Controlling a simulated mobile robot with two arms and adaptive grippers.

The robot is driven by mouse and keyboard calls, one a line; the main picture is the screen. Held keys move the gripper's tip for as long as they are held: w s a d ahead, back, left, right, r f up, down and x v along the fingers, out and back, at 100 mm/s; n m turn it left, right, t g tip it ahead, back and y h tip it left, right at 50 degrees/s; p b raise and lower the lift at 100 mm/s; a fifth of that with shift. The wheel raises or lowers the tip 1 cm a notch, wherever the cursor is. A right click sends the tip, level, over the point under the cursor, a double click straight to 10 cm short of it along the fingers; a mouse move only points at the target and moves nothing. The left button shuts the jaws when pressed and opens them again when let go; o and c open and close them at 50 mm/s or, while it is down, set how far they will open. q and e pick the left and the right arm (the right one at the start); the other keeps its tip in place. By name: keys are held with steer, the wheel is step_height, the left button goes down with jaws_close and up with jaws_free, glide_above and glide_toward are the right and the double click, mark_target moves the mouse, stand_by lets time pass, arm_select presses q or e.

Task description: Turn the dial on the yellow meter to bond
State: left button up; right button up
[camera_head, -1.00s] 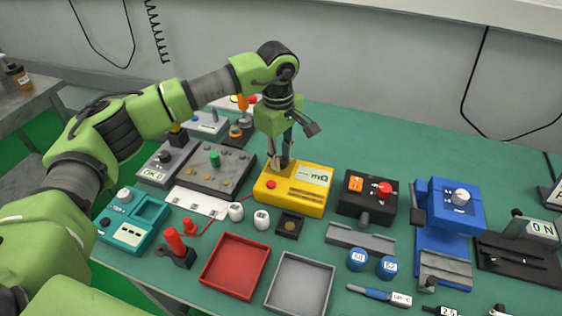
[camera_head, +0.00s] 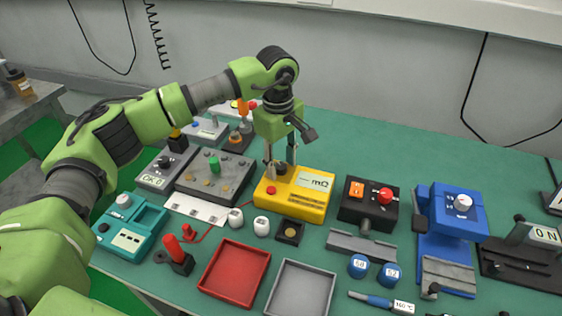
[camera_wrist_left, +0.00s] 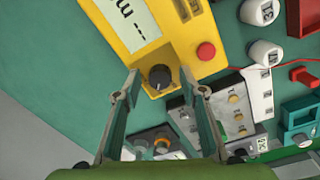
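The yellow meter (camera_head: 293,194) stands on the green bench, with a pale display showing dashes and "mΩ" and a red button. Its black dial (camera_wrist_left: 158,76) shows clearly in the wrist view; I cannot read its setting. My left gripper (camera_head: 280,159) points down over the meter's back left part. In the wrist view the left gripper (camera_wrist_left: 162,84) is open, with one finger on each side of the dial and a gap to it. Whether the fingertips are at the dial's height is hard to tell. My right gripper is not in view.
A grey box with a green knob (camera_head: 214,163) stands close left of the meter. A black box with a red button (camera_head: 385,196) stands right. White cups (camera_head: 261,226), a red tray (camera_head: 235,271) and a grey tray (camera_head: 301,290) lie in front. The bench behind the meter's right side is clear.

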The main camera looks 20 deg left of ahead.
mark_target(279, 167)
arm_select(q)
steer(key=shift+r, duration=0.1)
step_height(279, 167, up, 12)
steer(key=shift+s+a, duration=0.15)
steer(key=shift+s, duration=0.1)
stand_by(0.5)
